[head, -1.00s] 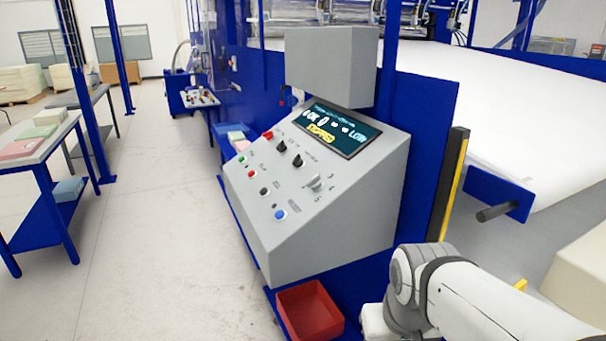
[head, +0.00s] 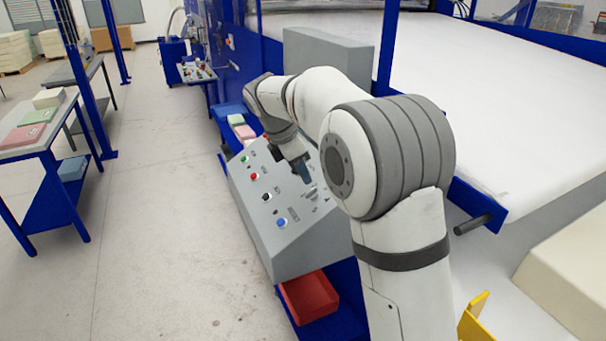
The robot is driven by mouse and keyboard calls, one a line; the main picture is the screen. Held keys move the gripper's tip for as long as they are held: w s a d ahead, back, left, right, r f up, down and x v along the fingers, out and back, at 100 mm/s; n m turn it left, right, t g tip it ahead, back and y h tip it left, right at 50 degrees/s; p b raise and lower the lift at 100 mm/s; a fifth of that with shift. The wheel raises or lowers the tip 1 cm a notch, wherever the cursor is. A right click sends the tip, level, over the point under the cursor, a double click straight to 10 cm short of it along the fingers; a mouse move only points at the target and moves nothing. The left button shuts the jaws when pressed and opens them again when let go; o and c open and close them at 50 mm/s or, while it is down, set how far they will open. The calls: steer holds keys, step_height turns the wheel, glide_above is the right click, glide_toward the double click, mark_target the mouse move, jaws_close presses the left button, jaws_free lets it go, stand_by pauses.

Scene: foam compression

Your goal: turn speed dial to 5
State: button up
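The grey sloped control panel (head: 262,214) stands in the middle of the head view. The pale speed dial (head: 311,193) is on its right part, with small number marks beside it that are too small to read. My gripper (head: 304,173) hangs over the panel, just above and left of the dial in the picture. I cannot tell whether it touches the dial or whether its fingers are apart. My arm hides the panel's display and part of its upper right.
A green button (head: 244,158), a red button (head: 254,176), a black button (head: 266,197) and a blue button (head: 282,222) line the panel's left side. A red bin (head: 310,297) sits below. A white conveyor bed (head: 480,85) lies behind.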

mark_target(311, 191)
steer(key=shift+n, duration=0.3)
steer(key=shift+w+a+p+x, duration=0.15)
steer(key=shift+p+x, duration=0.25)
steer(key=shift+x, duration=1.45)
steer(key=shift+w+a+p+x, duration=0.1)
steer(key=shift+w+p+x, duration=0.2)
steer(key=shift+x, duration=1.6)
steer(key=shift+s, duration=0.1)
steer(key=shift+c, duration=0.2)
